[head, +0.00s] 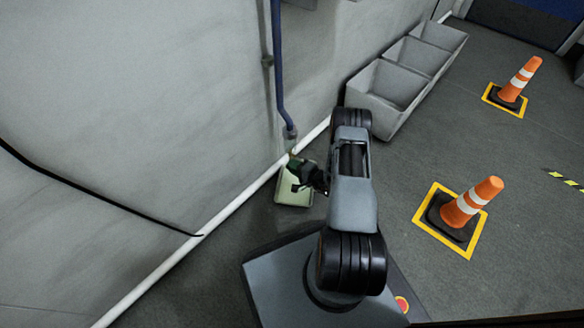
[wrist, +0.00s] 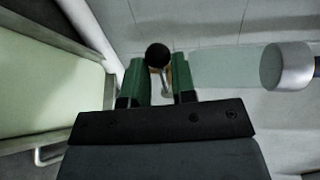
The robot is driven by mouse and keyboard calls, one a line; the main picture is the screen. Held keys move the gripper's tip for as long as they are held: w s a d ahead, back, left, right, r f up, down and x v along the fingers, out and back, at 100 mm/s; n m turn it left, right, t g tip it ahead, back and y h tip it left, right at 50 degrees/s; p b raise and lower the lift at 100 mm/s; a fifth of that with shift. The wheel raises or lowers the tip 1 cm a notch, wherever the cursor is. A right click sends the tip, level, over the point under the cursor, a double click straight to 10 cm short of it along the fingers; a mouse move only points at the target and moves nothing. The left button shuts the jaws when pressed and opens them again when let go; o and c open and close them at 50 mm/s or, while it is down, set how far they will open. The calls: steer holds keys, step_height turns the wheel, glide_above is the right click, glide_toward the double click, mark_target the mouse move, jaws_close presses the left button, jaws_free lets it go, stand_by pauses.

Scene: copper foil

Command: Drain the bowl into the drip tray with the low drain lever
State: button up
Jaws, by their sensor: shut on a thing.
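The low drain lever, with a round black knob (wrist: 157,55) and a thin metal stem, sits between the green fingers of my gripper (wrist: 160,80) in the wrist view. The gripper is shut on it. A clear, pale bowl (wrist: 222,68) lies just right of the fingers, with a grey metal cap (wrist: 287,66) at its far end. The pale green drip tray (wrist: 45,85) is at the left. In the head view, my gripper (head: 298,168) is low by the wall, over the drip tray (head: 293,194). The lever is too small to make out there.
A blue pipe (head: 277,60) runs down the wall to a grey fitting (head: 289,132) above the tray. Grey open bins (head: 385,85) stand along the wall behind. Two orange cones (head: 472,202) (head: 519,78) stand on the right. Floor between bins and cones is clear.

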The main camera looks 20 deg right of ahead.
steer(key=shift+a+f+n, duration=0.1)
steer(key=shift+f+n, duration=0.05)
steer(key=shift+n, duration=0.25)
steer(key=o, duration=0.9)
